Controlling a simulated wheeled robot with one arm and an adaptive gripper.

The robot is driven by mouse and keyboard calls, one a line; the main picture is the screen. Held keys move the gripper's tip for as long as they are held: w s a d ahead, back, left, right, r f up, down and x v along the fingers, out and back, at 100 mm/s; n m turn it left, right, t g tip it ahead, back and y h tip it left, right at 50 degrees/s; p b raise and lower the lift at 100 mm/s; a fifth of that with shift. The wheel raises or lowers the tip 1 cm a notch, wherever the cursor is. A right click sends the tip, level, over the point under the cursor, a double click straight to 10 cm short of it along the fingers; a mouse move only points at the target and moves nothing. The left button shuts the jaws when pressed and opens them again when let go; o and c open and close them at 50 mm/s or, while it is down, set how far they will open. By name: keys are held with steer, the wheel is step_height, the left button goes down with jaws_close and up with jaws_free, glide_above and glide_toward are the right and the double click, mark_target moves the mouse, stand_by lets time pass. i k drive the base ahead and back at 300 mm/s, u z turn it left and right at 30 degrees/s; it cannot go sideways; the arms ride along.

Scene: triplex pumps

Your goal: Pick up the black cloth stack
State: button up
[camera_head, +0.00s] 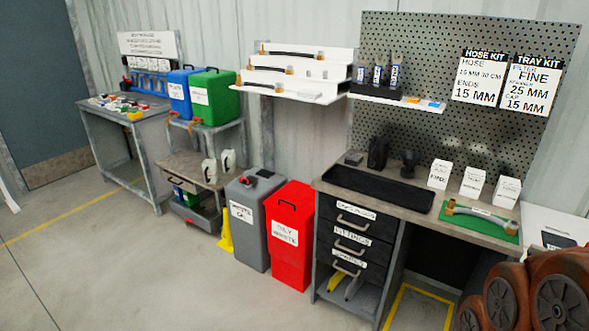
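A small, low, dark stack (353,158) lies at the back left of the workbench, behind the black tray. It may be the black cloth stack, but it is too small to tell for sure. A taller black object (377,152) stands just to its right, and another small dark object (409,163) stands further right. My gripper is not in view.
The black tray (420,205) fills the left front of the workbench top. White boxes (472,181) and a hose on a green mat (505,234) are to its right. A red bin (289,240) and grey bin (243,235) stand left of the bench. Open floor (150,275) lies in front.

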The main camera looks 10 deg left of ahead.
mark_target(352, 160)
steer(key=u, duration=0.95)
steer(key=i, duration=0.35)
steer(key=u, duration=0.65)
steer(key=i, duration=1.45)
steer(key=z, duration=0.55)
steer(key=i, duration=1.05)
steer(key=z, duration=1.25)
steer(key=i, duration=0.7)
